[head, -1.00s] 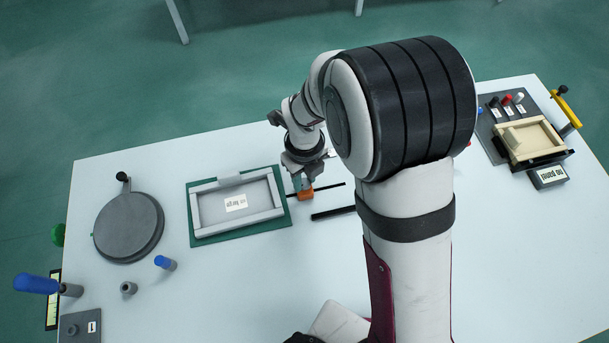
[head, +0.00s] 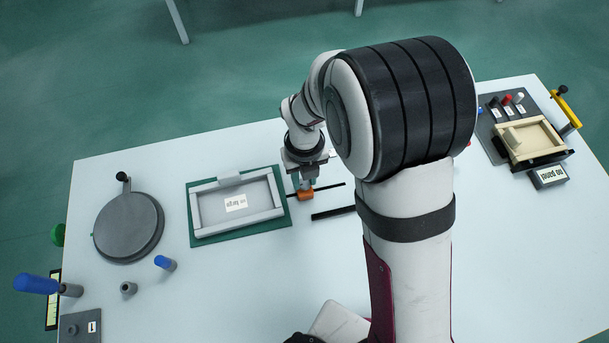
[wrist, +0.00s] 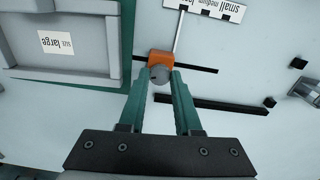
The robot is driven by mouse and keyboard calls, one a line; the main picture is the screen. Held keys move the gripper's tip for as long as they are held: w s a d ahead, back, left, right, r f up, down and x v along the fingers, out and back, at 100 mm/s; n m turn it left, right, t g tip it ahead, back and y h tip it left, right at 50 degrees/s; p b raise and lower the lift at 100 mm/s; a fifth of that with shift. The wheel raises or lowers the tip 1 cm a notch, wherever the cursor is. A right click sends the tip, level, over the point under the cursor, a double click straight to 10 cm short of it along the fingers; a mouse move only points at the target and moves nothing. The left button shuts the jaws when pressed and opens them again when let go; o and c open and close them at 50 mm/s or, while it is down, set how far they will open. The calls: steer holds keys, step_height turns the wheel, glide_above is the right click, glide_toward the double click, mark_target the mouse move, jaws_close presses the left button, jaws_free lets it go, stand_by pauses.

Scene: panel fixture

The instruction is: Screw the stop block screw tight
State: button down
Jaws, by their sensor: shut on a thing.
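The orange stop block (wrist: 157,59) sits on a thin dark rail (wrist: 200,67) beside the grey fixture frame; it also shows in the head view (head: 306,195). The stop block screw (wrist: 161,76) is a round grey knob on the block's near side. My gripper (wrist: 162,78) is shut on the screw, with one green finger on each side of it. In the head view my gripper (head: 304,184) hides most of the screw. How deep the screw sits is hard to tell.
The grey frame (head: 193,216) with a "size large" label stands left of the block on a green base. A scale strip (wrist: 214,8) marked small and medium lies beyond it. A black bar (head: 333,213) lies close by on the right. The table front is mostly clear.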

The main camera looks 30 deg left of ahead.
steer(key=c, duration=0.6)
jaws_free()
steer(key=shift+r, duration=0.1)
step_height(320, 180, up, 16)
steer(key=shift+f, duration=0.2)
